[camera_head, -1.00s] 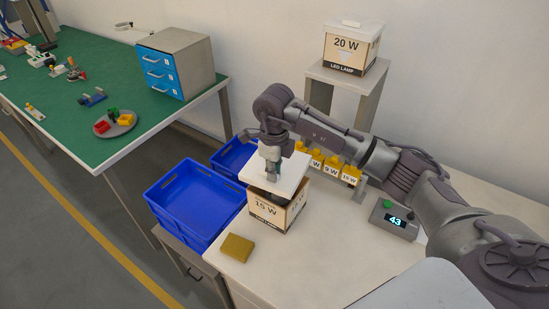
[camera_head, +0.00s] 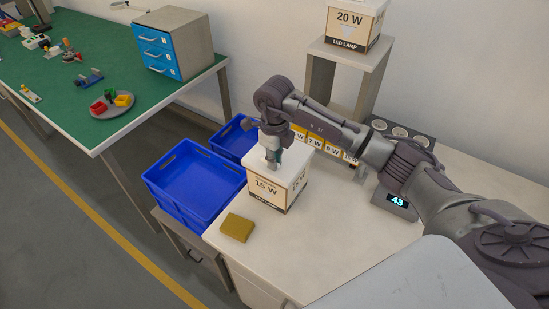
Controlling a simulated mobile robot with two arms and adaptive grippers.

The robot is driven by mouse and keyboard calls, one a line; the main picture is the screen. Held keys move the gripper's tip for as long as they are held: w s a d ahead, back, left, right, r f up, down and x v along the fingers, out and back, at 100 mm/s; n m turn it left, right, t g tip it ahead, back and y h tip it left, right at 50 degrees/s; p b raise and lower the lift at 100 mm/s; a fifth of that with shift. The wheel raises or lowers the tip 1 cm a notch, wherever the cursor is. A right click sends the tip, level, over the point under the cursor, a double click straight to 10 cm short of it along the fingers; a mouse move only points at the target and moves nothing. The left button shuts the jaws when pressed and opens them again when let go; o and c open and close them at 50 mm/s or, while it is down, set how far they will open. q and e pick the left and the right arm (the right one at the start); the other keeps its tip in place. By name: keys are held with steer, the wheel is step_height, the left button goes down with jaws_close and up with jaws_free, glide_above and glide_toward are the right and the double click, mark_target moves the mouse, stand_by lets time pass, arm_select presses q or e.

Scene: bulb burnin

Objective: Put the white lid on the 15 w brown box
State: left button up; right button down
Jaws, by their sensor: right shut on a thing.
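The 15 W box (camera_head: 268,193) stands on the white table, its front marked "15 W" and "LED LAMP". The white lid (camera_head: 294,163) lies on top of the box and looks level, covering its opening. My right gripper (camera_head: 272,163) points down onto the lid from above and is shut on a part at its middle. The fingertips and what they grip are small and partly hidden. My left gripper is not in view.
A yellow-brown block (camera_head: 237,228) lies in front of the box. Blue crates (camera_head: 195,185) stand to the left.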

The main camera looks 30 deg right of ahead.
steer(key=shift+f+b, duration=1.5)
steer(key=shift+f, duration=0.2)
steer(key=c, duration=1.1)
jaws_free()
steer(key=shift+c, duration=0.2)
steer(key=shift+r, duration=0.1)
steer(key=shift+r, duration=0.2)
step_height(320, 180, up, 12)
steer(key=shift+f, duration=0.25)
steer(key=shift+s, duration=0.1)
